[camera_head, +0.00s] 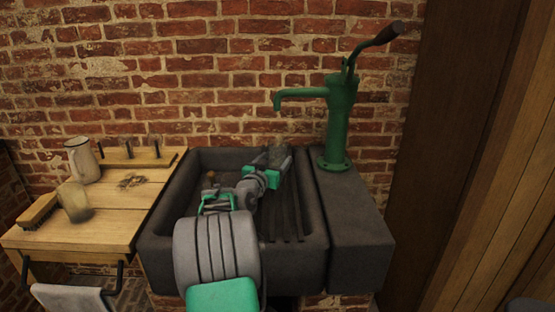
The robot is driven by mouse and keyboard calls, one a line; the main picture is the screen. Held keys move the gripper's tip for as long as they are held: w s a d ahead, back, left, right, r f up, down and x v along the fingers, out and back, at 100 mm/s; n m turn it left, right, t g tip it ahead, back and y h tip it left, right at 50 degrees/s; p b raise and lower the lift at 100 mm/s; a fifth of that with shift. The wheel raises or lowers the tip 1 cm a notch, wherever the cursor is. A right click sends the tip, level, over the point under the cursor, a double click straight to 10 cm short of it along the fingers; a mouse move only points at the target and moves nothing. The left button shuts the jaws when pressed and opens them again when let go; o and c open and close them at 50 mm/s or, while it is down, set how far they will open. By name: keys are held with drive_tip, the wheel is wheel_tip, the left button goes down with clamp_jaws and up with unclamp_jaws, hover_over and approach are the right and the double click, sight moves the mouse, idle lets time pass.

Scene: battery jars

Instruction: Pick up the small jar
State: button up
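A small clear glass jar (277,154) shows faintly at the back of the dark sink, close to the brick wall. My gripper (268,168) is over the sink, right at the jar, with green parts to either side. The jar's lower part is hidden behind the gripper. I cannot tell whether the fingers touch the jar or are closed on it. My arm reaches in from the bottom of the picture and covers the front left of the sink.
A green hand pump (338,125) stands right of the sink (312,225), its spout over the sink. Left, a wooden worktop (115,222) holds a jug (82,160), a mug (74,201), a brush (38,211) and small glass items (129,148) along the back.

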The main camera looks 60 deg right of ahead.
clamp_jaws()
idle(0.5)
drive_tip(key=shift+r, duration=0.2)
drive_tip(key=shift+r, duration=0.9)
drive_tip(key=s+a+r+p, duration=0.1)
drive_tip(key=s+a+r, duration=0.5)
drive_tip(key=a+r, duration=0.4)
drive_tip(key=shift+s+a+r, duration=0.3)
drive_tip(key=shift+a+r, duration=0.1)
drive_tip(key=shift+a, duration=0.75)
drive_tip(key=shift+r+p, duration=0.1)
drive_tip(key=shift+p, duration=0.2)
